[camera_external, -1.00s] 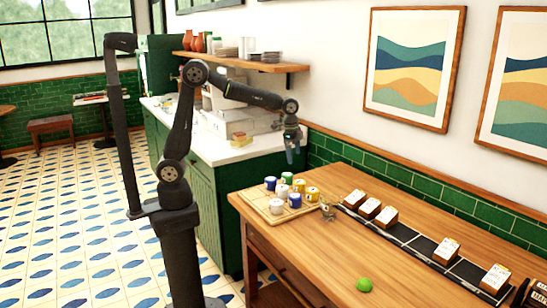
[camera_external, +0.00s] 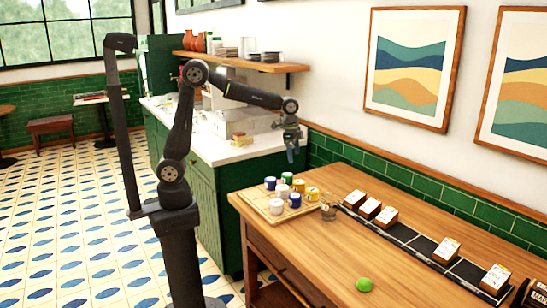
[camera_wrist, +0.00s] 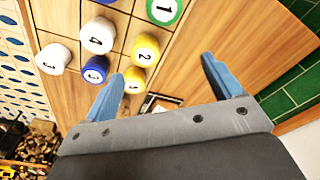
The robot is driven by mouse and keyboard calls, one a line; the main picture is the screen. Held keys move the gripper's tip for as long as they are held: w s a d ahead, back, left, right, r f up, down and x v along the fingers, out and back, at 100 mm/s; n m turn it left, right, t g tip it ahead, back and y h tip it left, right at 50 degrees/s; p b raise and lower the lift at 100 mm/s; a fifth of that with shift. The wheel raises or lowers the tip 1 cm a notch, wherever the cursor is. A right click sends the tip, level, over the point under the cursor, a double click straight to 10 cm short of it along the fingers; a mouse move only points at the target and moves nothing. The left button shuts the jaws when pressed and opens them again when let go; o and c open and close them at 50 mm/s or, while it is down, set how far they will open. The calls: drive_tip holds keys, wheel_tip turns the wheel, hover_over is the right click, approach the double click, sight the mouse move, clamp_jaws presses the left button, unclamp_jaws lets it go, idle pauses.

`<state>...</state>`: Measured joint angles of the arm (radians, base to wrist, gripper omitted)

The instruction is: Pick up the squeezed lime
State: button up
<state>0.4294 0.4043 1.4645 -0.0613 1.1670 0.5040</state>
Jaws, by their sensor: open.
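The squeezed lime (camera_external: 364,284) is a small green lump on the wooden table (camera_external: 420,285), near its front edge in the external view. I do not see it in the wrist view. My gripper (camera_external: 292,153) hangs above the table's far left end, well apart from the lime. In the wrist view my gripper (camera_wrist: 165,75) shows two blue fingers spread wide with nothing between them.
A wooden board (camera_external: 262,213) with several numbered cups (camera_external: 277,205) lies below my gripper. A glass (camera_external: 328,207) stands beside it. A dark runner (camera_external: 419,244) with several small boxes (camera_external: 387,217) lies along the wall side. The table around the lime is clear.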

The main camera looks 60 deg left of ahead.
drive_tip(key=shift+c, duration=1.1)
drive_tip(key=shift+d, duration=0.1)
drive_tip(key=m+h, duration=0.5)
hover_over(364, 279)
drive_tip(key=a, duration=0.3)
drive_tip(key=f, duration=0.6)
drive_tip(key=s+f, duration=0.1)
drive_tip(key=f, duration=0.3)
drive_tip(key=shift+a, duration=0.2)
drive_tip(key=shift+x, duration=3.15)
drive_tip(key=shift+w, duration=0.15)
